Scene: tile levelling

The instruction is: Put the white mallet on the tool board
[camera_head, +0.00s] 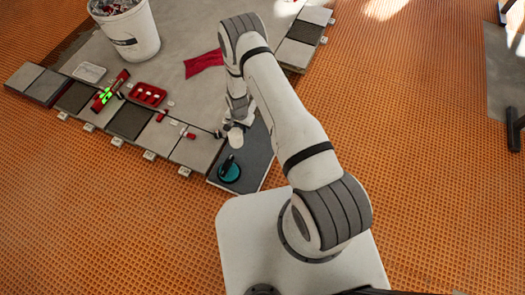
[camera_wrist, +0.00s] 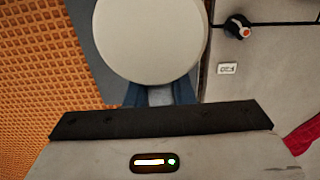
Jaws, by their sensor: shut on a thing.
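The white mallet shows in the head view (camera_head: 236,138) as a pale round head below my gripper (camera_head: 236,124). In the wrist view the mallet's round white head (camera_wrist: 150,35) fills the top middle, just beyond the fingers (camera_wrist: 160,94). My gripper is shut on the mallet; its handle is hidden. A dark blue-grey board (camera_head: 255,160), which looks like the tool board, lies under and beside the mallet. A teal suction lifter (camera_head: 229,171) with a black handle sits on its near end. I cannot tell whether the mallet touches the board.
A row of grey tiles (camera_head: 130,121) with clips runs left of the board. A red tray (camera_head: 147,94), a red tool with green lights (camera_head: 108,92), a red cloth (camera_head: 204,64) and a white bucket (camera_head: 127,32) stand beyond. Orange matting (camera_head: 420,150) is clear at right.

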